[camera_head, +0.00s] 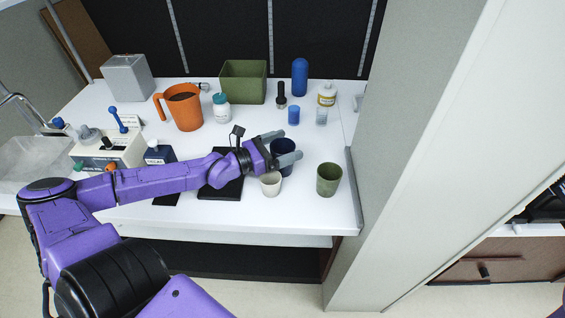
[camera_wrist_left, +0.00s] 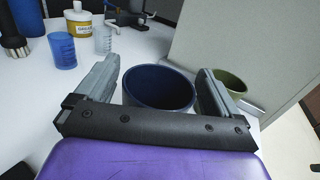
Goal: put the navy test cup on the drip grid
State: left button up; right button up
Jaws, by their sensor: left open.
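The navy test cup (camera_wrist_left: 158,90) stands upright and open-topped between the two fingers of my left gripper (camera_wrist_left: 158,85) in the wrist view. The fingers are open, one on each side of the cup, with a narrow gap showing at its rim. In the head view, the cup (camera_head: 284,146) is partly hidden by my left gripper (camera_head: 291,144). A flat black plate (camera_head: 222,188), which may be the drip grid, lies on the white counter left of the cup, partly under my left arm. My right gripper is not in view.
A pale cup (camera_head: 271,184) stands just in front of the navy cup, and a green cup (camera_head: 329,179) to its right. An orange jug (camera_head: 183,110), a white bottle (camera_head: 221,108) and a green bin (camera_head: 243,82) stand behind. A wall panel (camera_head: 400,150) bounds the counter's right side.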

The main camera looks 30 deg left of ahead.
pick_arm(q)
jog(key=c, duration=1.5)
